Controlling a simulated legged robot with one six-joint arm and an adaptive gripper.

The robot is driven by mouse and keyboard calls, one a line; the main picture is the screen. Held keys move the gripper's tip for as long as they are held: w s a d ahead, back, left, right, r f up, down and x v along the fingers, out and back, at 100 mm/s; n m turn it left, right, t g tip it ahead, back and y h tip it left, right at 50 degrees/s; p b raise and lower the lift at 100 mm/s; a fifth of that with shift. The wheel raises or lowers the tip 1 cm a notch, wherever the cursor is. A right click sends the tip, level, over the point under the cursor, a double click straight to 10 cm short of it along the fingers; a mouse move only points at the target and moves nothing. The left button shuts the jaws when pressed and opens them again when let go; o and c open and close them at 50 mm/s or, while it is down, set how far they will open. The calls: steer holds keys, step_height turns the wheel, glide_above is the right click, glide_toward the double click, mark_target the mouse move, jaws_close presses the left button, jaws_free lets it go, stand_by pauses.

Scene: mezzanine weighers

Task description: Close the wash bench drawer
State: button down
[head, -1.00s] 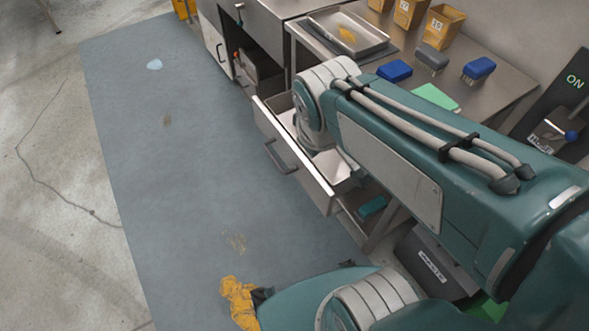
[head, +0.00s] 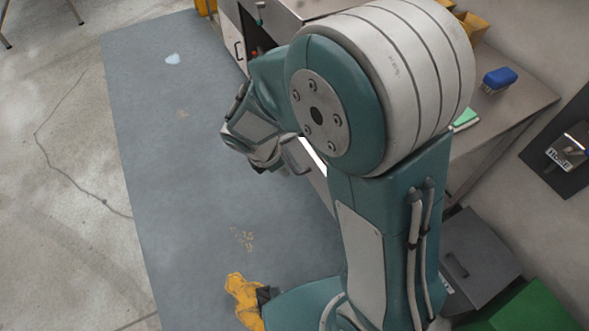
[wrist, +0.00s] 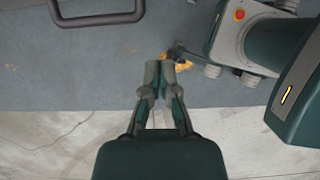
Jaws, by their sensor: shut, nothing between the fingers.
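The wash bench drawer is mostly hidden behind my arm in the head view. Its grey handle (head: 298,156) and a strip of its front (head: 316,176) show left of my arm, with a pale strip of the inside, so it stands open. The handle (wrist: 97,20) also shows at the top of the wrist view. My gripper (head: 265,167) is beside the handle, on the aisle side, over the mat. In the wrist view my gripper (wrist: 167,66) has its fingers together and empty, apart from the handle.
The steel bench top (head: 525,100) holds a blue brush (head: 500,78) and a green item (head: 465,119). A dark grey box (head: 480,255) and a green box (head: 535,305) stand at the lower right.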

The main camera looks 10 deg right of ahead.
steer(key=shift+w+d+f, duration=0.3)
steer(key=shift+d+f, duration=0.9)
steer(key=shift+f, duration=0.15)
steer(key=shift+w+d+f, duration=0.35)
steer(key=shift+d+f, duration=0.8)
steer(key=shift+f, duration=0.2)
steer(key=shift+w+d+f, duration=0.3)
steer(key=shift+d+f, duration=0.9)
steer(key=shift+f, duration=0.15)
steer(key=w+d, duration=0.2)
steer(key=d, duration=0.7)
steer(key=w+d, duration=0.3)
steer(key=d, duration=0.7)
steer(key=w+d, duration=0.2)
steer(key=d, duration=0.8)
steer(key=shift+w, duration=0.35)
steer(key=shift+a, duration=0.1)
